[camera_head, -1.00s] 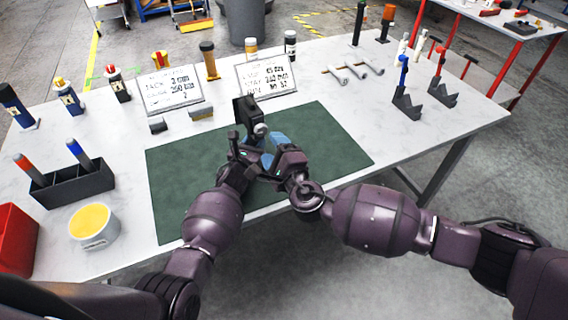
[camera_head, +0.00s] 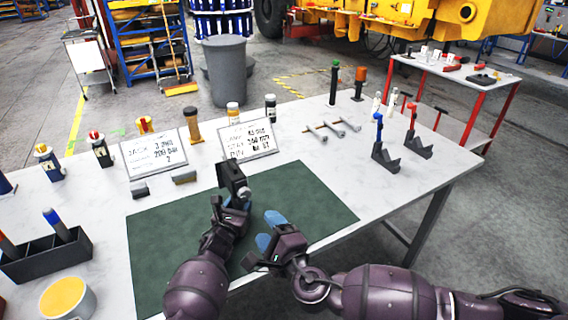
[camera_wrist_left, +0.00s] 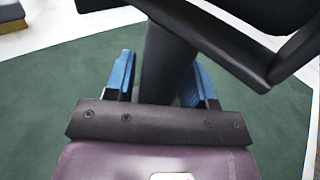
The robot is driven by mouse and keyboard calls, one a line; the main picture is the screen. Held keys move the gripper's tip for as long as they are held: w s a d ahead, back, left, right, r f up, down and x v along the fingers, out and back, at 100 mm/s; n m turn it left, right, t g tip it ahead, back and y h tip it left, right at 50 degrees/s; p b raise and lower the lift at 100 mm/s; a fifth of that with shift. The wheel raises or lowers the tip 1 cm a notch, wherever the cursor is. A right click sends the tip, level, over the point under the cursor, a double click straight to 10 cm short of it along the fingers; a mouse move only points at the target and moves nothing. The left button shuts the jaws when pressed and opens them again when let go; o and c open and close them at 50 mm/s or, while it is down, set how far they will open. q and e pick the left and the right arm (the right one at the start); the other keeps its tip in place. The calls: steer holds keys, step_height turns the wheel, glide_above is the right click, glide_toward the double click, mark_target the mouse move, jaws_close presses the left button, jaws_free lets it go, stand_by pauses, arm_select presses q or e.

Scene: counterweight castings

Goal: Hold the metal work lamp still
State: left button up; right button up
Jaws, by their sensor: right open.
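The metal work lamp (camera_head: 233,178) is dark, with a boxy head and a round pale front part, over the far part of the green mat (camera_head: 165,245). My left gripper (camera_head: 238,203) is at its lower part. In the left wrist view the lamp's dark stem (camera_wrist_left: 168,65) runs between the two blue fingers, which are closed around it; a thin strip of mat shows beside one finger. The lamp's foot is hidden. My right gripper (camera_head: 269,230) is open and empty, its blue fingers apart, to the right of the lamp and clear of it.
Two written signs (camera_head: 153,153) (camera_head: 248,138) stand behind the mat, with small bottles beyond. A black holder (camera_head: 45,257) and a yellow-topped tub (camera_head: 66,299) are at left. Dark stands (camera_head: 384,157) are at right.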

arm_select(q)
steer(key=shift+o, duration=1)
